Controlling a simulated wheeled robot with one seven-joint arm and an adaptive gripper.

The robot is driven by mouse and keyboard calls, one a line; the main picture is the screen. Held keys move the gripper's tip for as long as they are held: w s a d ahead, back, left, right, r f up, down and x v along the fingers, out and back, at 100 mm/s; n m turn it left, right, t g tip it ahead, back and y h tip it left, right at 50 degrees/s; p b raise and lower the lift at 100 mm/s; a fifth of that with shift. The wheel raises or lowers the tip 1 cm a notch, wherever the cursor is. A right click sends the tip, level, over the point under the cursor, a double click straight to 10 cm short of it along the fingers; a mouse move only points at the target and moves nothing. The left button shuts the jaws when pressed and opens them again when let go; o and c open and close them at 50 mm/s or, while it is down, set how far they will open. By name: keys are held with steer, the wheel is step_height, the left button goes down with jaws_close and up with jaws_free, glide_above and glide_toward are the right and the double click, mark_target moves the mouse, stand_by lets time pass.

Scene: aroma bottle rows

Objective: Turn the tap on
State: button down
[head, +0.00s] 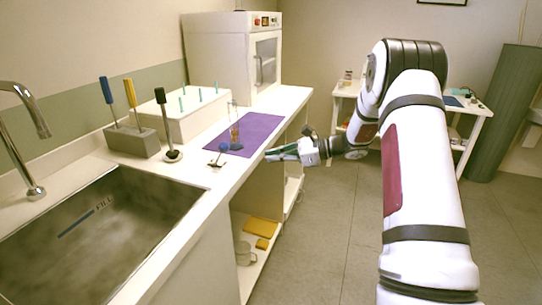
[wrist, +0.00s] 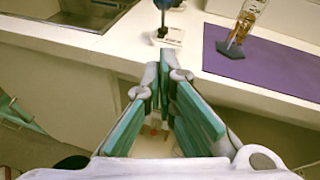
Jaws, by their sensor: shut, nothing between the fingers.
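The tap (head: 27,125) is a curved chrome spout at the left edge of the head view, rising from the counter behind the sink. The sink basin (head: 105,215) is grey, with a dark line and the word FILL on its inside; no running water shows. A black-topped lever (head: 160,97) stands upright on a round base right of the sink. A short blue-topped lever (head: 222,147) on a white plate is nearer the counter's front edge; it also shows in the wrist view (wrist: 162,8). My gripper (head: 268,154) is shut and empty by the counter's front edge, apart from the tap.
A purple mat (head: 262,130) with a glass bottle (head: 234,132) lies right of the levers. A grey block (head: 132,141) holds blue- and yellow-handled tools. A white box (head: 200,108) and an oven (head: 232,60) stand behind. Open shelves (head: 262,270) are below; the floor is clear.

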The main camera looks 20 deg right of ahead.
mark_target(221, 154)
steer(key=shift+w+a, duration=0.9)
steer(key=shift+a, duration=0.6)
steer(key=shift+w+a, duration=0.95)
steer(key=shift+a, duration=0.5)
steer(key=shift+w+a, duration=0.9)
steer(key=shift+a, duration=0.6)
steer(key=shift+r, duration=0.1)
steer(key=shift+w+a+r+p, duration=0.1)
steer(key=shift+w+r+p, duration=0.1)
steer(key=shift+p, duration=0.1)
